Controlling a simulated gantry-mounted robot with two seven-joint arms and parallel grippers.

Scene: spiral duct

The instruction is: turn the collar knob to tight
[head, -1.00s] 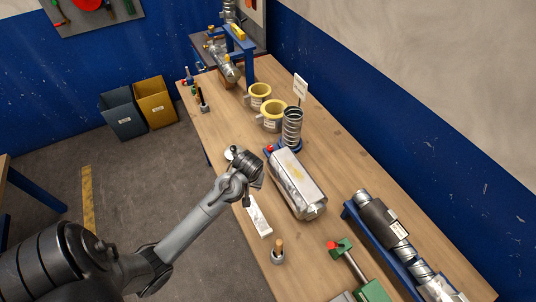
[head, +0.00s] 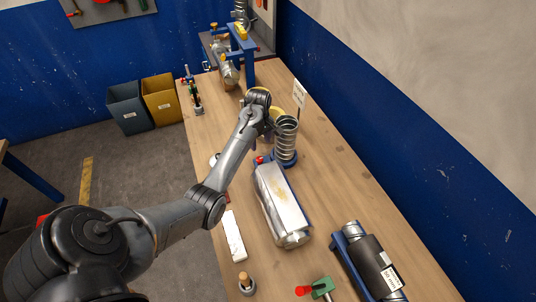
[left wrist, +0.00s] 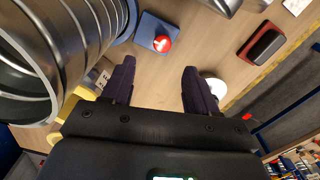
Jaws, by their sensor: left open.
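My left gripper (left wrist: 157,78) is open and empty in the left wrist view, its two dark fingers apart above the table. In the head view its wrist (head: 258,98) hides the fingers and covers most of the yellow rings (head: 275,115). An upright spiral duct (head: 286,137) stands just right of it; it also fills the left of the left wrist view (left wrist: 60,50). At the back, a blue stand (head: 249,65) has metal duct pieces (head: 229,72) and small yellow parts beside it. I cannot tell which part is the collar knob. My right gripper is not in view.
A blue block with a red button (left wrist: 162,43) sits by the upright duct. A silver wrapped package (head: 281,203) lies nearer, with a duct rack (head: 368,265) at the front right. A blue wall runs along the right.

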